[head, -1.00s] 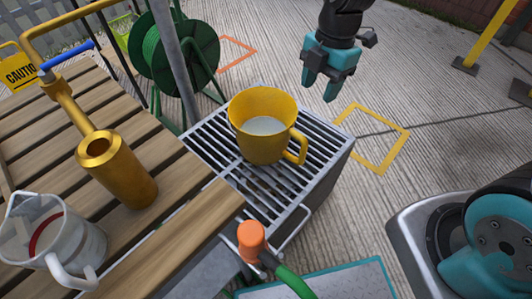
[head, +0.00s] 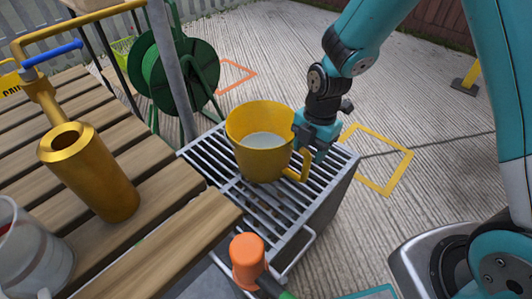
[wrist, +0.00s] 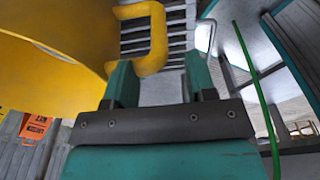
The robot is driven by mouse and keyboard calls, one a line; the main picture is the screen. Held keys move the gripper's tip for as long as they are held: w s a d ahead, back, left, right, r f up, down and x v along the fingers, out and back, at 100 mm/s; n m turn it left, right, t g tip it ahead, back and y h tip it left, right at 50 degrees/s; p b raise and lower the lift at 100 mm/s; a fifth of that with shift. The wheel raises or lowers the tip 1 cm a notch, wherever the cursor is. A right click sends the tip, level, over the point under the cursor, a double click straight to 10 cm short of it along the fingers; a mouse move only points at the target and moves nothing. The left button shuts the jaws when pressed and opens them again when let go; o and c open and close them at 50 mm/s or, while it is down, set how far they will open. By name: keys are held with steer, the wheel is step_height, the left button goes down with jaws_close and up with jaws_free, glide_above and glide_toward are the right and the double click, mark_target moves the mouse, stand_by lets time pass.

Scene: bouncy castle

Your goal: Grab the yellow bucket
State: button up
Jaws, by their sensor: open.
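The yellow bucket (head: 262,158) stands upright on a grey slatted metal stand (head: 232,194) in the head view, with something pale inside it. Its handle faces right, toward my gripper (head: 310,152). In the wrist view the bucket (wrist: 50,38) fills the upper left, and its squared handle (wrist: 152,38) lies just beyond the fingertips. My gripper (wrist: 158,80) is open, with the handle's lower part in front of and partly between the two teal fingers. I cannot tell whether the fingers touch it.
A wooden slatted table (head: 165,222) at left holds a brass cylinder (head: 92,172) and a clear jug (head: 30,255). An orange hose fitting (head: 247,260) is at the stand's front. A green hose reel (head: 160,75) and grey post (head: 172,70) stand behind.

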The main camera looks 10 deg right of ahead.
mark_target(307, 162)
step_height(307, 162, down, 5)
steer(key=shift+a+b, duration=0.1)
steer(key=shift+b, duration=0.9)
steer(key=shift+c, duration=0.2)
jaws_close()
steer(key=shift+s, duration=0.1)
steer(key=shift+r, duration=0.15)
